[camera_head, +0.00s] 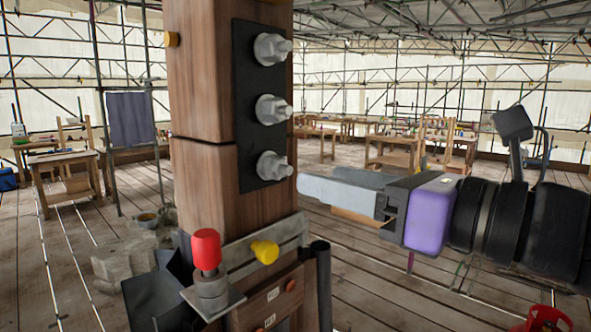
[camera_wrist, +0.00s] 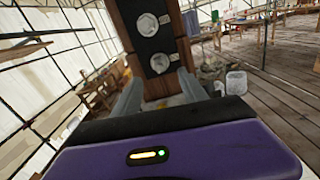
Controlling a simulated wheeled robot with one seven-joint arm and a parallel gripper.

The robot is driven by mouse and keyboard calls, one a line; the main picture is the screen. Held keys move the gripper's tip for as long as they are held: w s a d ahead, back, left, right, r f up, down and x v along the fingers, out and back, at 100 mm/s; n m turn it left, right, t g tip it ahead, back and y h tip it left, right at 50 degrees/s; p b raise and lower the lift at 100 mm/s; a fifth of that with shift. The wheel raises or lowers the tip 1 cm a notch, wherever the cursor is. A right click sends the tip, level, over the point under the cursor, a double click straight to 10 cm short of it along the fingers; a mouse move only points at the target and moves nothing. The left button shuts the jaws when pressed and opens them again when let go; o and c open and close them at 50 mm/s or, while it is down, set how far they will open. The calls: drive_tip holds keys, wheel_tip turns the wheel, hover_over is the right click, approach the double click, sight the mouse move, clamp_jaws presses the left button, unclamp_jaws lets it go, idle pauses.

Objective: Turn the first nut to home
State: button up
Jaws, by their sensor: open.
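Three grey hex nuts on threaded studs stick out of a black plate (camera_head: 246,120) on a wooden post: a top nut (camera_head: 271,49), a middle nut (camera_head: 272,109) and a bottom nut (camera_head: 273,166). No mark shows which is first. My gripper (camera_head: 304,184) comes in from the right, fingers level, its tips just right of and slightly below the bottom nut. In the wrist view, my gripper (camera_wrist: 158,78) is open, with its two fingers apart. The bottom nut (camera_wrist: 160,63) shows between and just beyond the tips, and the middle nut (camera_wrist: 148,25) is higher up. Contact is not visible.
The wooden post (camera_head: 203,110) fills the centre. Below stand a red-capped part (camera_head: 206,252) on a small shelf, a yellow knob (camera_head: 265,251) and a dark upright tube (camera_head: 320,285). A red basket (camera_head: 545,320) is at lower right. Workbenches stand far behind.

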sight(279, 168)
drive_tip(key=shift+n, duration=0.3)
drive_tip(key=p+x, duration=0.2)
drive_tip(key=x, duration=0.4)
drive_tip(key=shift+w+a+r, duration=0.1)
drive_tip(key=shift+a+r, duration=0.05)
drive_tip(key=shift+a, duration=0.05)
drive_tip(key=shift+w+a+p, duration=0.3)
drive_tip(key=shift+w+a, duration=0.15)
drive_tip(key=shift+a, duration=0.1)
clamp_jaws()
